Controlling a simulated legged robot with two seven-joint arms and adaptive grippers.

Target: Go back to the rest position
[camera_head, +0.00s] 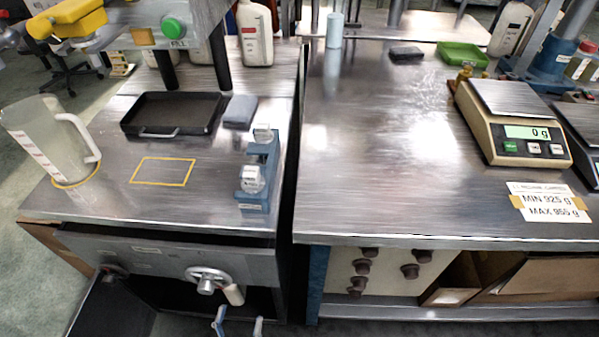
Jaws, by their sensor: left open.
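My left gripper (239,326) shows only by its two fingertips at the bottom edge. They are apart with nothing between them, in front of the left bench and below its handwheel (207,279). The rest of that gripper and its arm are out of the picture. My right gripper is not in view. A clear measuring jug (48,137) stands at the left end of the bench on a yellow ring mark and appears empty. The scale (512,131) on the right bench is empty and reads 0 g.
The left bench holds a black tray (142,129), an empty yellow rectangle (163,172) and a blue stand (259,175). A green FILL button (174,29) is above. A weight-limit card (548,202) lies before the scale. The right bench's middle (385,150) is clear.

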